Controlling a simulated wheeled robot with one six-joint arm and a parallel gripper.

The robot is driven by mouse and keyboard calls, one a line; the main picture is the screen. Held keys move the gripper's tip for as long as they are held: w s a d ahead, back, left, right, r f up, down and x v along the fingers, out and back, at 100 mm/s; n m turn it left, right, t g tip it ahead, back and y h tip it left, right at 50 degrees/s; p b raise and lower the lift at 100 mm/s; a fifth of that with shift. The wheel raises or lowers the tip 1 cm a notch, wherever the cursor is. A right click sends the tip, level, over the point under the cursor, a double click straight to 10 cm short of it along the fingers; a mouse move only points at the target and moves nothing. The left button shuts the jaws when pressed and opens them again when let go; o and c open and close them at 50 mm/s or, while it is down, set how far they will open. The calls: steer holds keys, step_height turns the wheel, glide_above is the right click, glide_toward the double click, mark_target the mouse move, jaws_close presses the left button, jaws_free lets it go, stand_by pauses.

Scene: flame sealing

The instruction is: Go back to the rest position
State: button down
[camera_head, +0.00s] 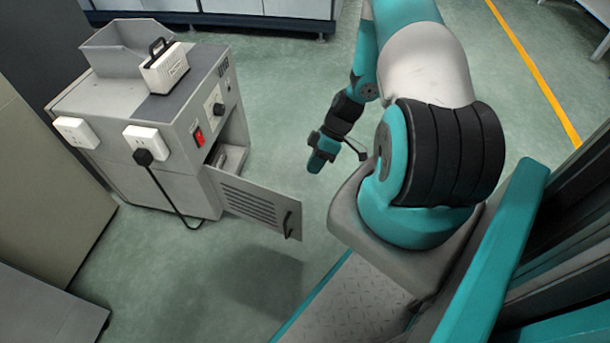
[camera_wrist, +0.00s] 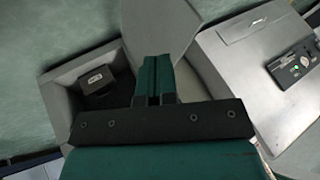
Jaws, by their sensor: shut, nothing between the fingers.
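My gripper (camera_head: 321,157) hangs at the end of my arm, left of my base and over open floor in the head view. Its teal fingers point down and are together, with nothing between them. In the wrist view the closed fingers (camera_wrist: 157,78) show in the middle. The grey machine (camera_head: 180,185) stands to the left in the head view, apart from the gripper. Its front door (camera_head: 255,203) hangs open toward the gripper side. I cannot tell how far the gripper is from the door in depth.
A white box with a black handle (camera_head: 165,72) sits on the machine beside an open grey bin (camera_head: 118,45). A black plug (camera_head: 143,157) with a cable is in a socket on the front. Cabinets (camera_head: 235,12) stand at the back. Green floor (camera_head: 290,95) is clear behind the gripper.

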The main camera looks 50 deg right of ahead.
steer(key=v, duration=0.3)
steer(key=p+v, duration=0.1)
steer(key=v, duration=0.1)
steer(key=shift+s, duration=0.35)
steer(key=w+a+r+g+h, duration=0.1)
steer(key=w+a+r, duration=0.2)
steer(key=a+r, duration=0.65)
steer(key=w+a+r+g+h, duration=0.1)
steer(key=w+a+r, duration=0.2)
steer(key=a+r, duration=0.7)
steer(key=s+a+r+t+h, duration=0.1)
steer(key=s+a+r, duration=1.1)
steer(key=s+r, duration=0.35)
step_height(320, 180, up, 35)
steer(key=p, duration=3.4)
steer(key=shift+w+m+p, duration=0.3)
